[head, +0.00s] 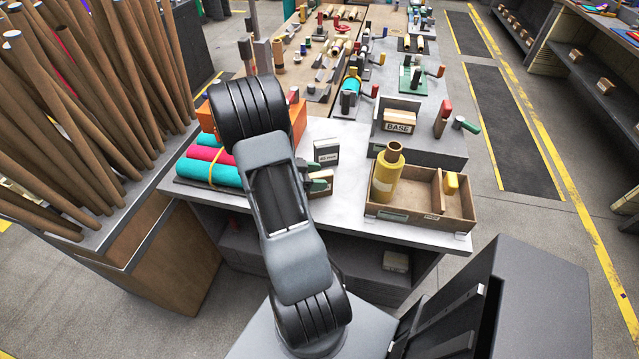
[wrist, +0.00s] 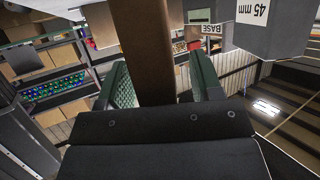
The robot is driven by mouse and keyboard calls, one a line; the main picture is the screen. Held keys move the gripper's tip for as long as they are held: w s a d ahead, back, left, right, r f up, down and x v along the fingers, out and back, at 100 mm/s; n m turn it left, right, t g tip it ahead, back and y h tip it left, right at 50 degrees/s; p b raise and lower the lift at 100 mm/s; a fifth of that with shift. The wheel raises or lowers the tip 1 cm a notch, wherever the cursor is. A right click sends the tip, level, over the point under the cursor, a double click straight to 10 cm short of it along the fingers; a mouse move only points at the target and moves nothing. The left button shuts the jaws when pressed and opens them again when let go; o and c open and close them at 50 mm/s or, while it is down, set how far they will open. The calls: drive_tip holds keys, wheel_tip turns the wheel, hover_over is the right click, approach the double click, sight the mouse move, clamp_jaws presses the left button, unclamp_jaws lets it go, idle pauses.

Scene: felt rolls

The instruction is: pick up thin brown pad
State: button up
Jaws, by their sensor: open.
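The thin brown pad (wrist: 145,50) appears in the wrist view as a brown strip running down between the two fingers. My gripper (wrist: 165,85) is open, with one green finger on each side of the strip. A gap shows between the strip and the right finger; the lower end of the strip is hidden behind the dark gripper body. In the head view my gripper (head: 312,179) is at the table, just below the grey 45 mm block (head: 326,152). A small brown piece shows beside the fingers there, largely hidden; I cannot tell its full shape.
A wooden tray (head: 455,222) holding a yellow bottle (head: 388,172) stands to the right of my gripper. Teal and pink felt rolls (head: 210,172) lie to the left. Bare white tabletop (head: 350,160) shows between gripper and tray.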

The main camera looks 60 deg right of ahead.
clamp_jaws()
idle(0.6)
